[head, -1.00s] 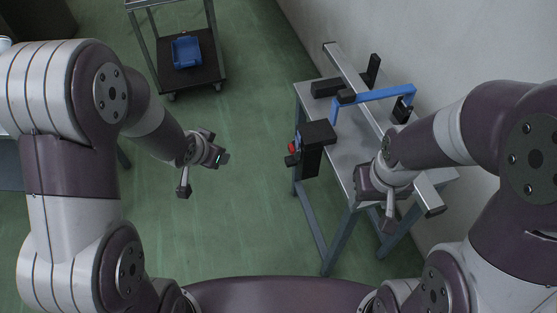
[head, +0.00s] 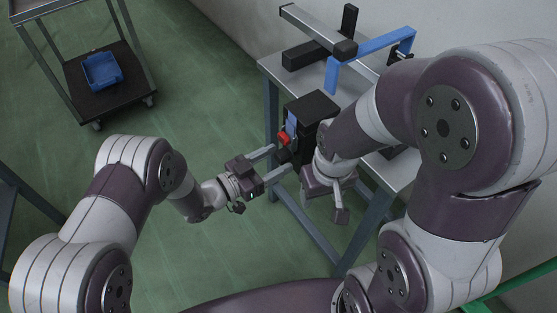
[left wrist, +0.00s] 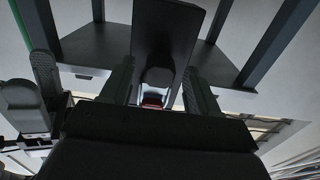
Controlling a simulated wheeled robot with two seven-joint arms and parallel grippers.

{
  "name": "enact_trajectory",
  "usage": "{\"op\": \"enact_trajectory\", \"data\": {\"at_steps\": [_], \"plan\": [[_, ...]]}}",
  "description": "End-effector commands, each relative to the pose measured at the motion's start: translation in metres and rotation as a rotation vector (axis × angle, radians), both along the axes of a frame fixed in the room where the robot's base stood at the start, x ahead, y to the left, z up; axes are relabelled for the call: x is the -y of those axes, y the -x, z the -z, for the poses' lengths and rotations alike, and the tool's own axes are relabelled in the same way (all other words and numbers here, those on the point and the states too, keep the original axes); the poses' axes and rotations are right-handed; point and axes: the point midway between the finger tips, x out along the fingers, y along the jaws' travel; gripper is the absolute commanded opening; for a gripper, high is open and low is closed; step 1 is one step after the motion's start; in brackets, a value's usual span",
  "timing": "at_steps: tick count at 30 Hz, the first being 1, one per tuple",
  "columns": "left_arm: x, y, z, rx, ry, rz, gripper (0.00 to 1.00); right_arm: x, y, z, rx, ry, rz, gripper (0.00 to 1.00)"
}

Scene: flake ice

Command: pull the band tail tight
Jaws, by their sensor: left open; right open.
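A black block-like unit (head: 311,106) sits at the near left edge of the grey bench, with a small blue strip (head: 291,122) and a red part (head: 284,138) on its left side. I cannot clearly make out the band tail. My left gripper (head: 280,160) is open just left of and below the red part, fingers pointing at the unit. In the left wrist view a dark slab (left wrist: 168,32) rises between the open fingers (left wrist: 158,88), with a small red patch (left wrist: 152,98) low between them. My right gripper (head: 325,197) is open in front of the unit, partly hidden by its own wrist.
The grey bench (head: 277,68) carries a metal rail (head: 311,26), a blue bracket (head: 372,46) and black blocks. A wall stands behind it. A cart with a blue bin (head: 102,71) stands at the upper left. The green floor between is clear.

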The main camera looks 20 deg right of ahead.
Motion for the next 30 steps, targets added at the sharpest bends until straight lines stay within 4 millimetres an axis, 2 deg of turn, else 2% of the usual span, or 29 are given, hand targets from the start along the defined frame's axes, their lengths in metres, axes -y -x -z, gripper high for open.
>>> {"op": "enact_trajectory", "data": {"at_steps": [5, 13, 14, 19, 25, 30], "plan": [[0.015, -0.005, 0.001, -0.001, -0.001, 0.000, 0.61, 0.000, 0.000, 0.005, 0.000, 0.000, 0.000, 0.60], [0.017, -0.007, 0.000, -0.001, -0.001, -0.002, 0.61, 0.000, 0.000, 0.004, 0.000, 0.000, 0.000, 0.60], [0.017, -0.007, 0.000, -0.001, -0.001, -0.002, 0.57, 0.000, 0.000, 0.004, 0.000, 0.000, 0.000, 0.60], [0.017, -0.007, 0.000, -0.001, -0.001, -0.002, 0.02, 0.000, 0.000, 0.004, 0.000, 0.000, 0.000, 0.60], [0.017, -0.006, 0.005, -0.002, -0.002, -0.002, 0.00, 0.000, 0.000, 0.008, 0.000, 0.000, 0.000, 0.60], [0.017, -0.006, 0.034, -0.003, -0.002, -0.002, 0.00, 0.000, 0.000, 0.026, 0.000, 0.000, 0.000, 0.60]]}}
